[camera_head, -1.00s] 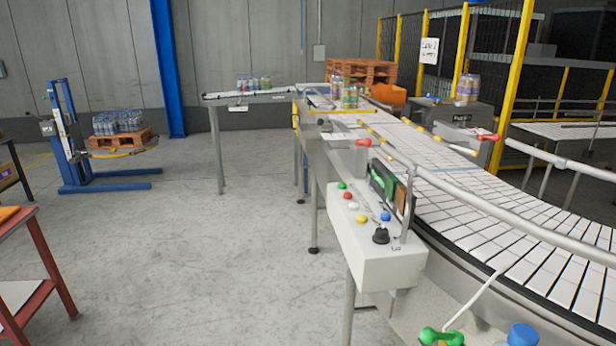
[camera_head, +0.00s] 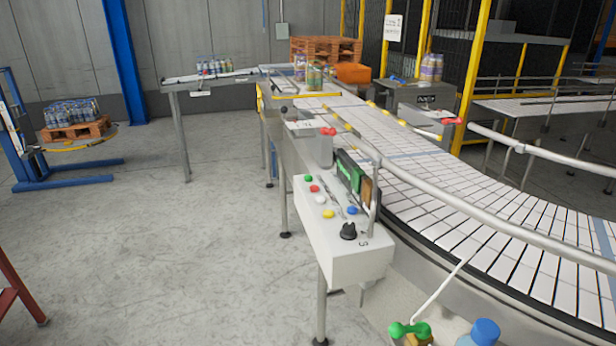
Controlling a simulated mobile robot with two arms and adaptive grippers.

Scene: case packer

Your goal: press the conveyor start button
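A pale control box (camera_head: 345,255) stands on a leg beside the conveyor, in the middle of the head view. Its sloped top carries a green button (camera_head: 308,178), a red button (camera_head: 314,188), a white button (camera_head: 320,199), a yellow button (camera_head: 328,213), a blue button (camera_head: 352,210) and a black knob (camera_head: 348,231). A green and dark panel (camera_head: 349,172) stands behind them. No label naming a start button is legible. The conveyor (camera_head: 440,190) has white slats and curves to the right. Neither of my grippers is in view.
A metal guard rail (camera_head: 480,208) runs along the conveyor's near side. A green-handled item (camera_head: 410,330) and a blue-capped bottle (camera_head: 484,332) are at the bottom edge. Bottles (camera_head: 314,76) stand on the far line. The floor (camera_head: 170,240) left of the box is clear.

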